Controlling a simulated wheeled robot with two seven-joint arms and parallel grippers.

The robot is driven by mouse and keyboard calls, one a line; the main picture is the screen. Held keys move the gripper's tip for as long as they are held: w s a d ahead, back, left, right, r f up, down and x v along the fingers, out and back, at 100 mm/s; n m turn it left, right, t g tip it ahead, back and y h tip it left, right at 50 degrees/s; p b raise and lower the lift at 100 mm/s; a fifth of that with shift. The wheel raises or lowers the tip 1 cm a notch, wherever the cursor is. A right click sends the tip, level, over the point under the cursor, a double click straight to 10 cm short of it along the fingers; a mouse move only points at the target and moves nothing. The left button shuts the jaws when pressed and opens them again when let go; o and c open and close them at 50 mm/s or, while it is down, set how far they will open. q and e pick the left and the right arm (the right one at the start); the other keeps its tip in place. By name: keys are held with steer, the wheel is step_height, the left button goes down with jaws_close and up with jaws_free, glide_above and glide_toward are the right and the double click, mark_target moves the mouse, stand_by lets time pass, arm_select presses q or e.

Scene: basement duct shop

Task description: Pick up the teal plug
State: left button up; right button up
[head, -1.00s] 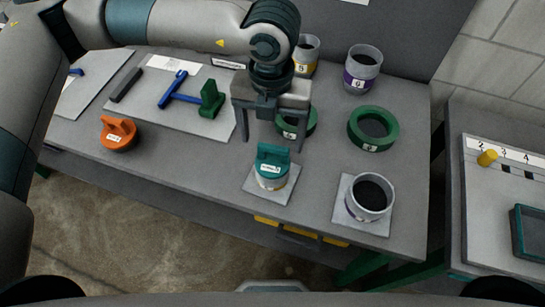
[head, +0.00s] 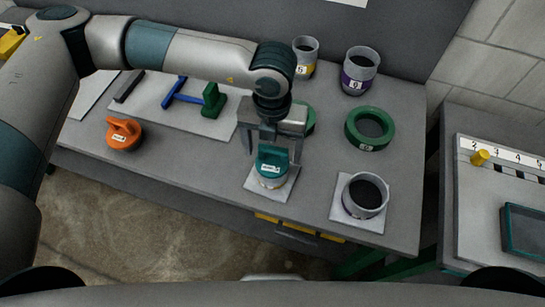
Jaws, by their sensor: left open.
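The teal plug (head: 271,162) has a raised handle and a small white label. It sits on a light cylinder on a white square pad near the front edge of the workbench. My left gripper (head: 270,156) is open, with its two fingers pointing down on either side of the plug's handle. I cannot tell whether the fingers touch it. My right gripper is not in view.
An orange plug (head: 122,135) lies to the left. A grey cup with a dark inside (head: 365,196) stands on a pad to the right. Green rings (head: 370,128), a purple-banded cup (head: 360,71) and a yellow-banded cup (head: 304,58) stand behind. A side table (head: 480,220) is at right.

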arm_select(q)
steer(key=shift+f, duration=0.5)
steer(key=c, duration=1.8)
steer(key=shift+r, duration=0.1)
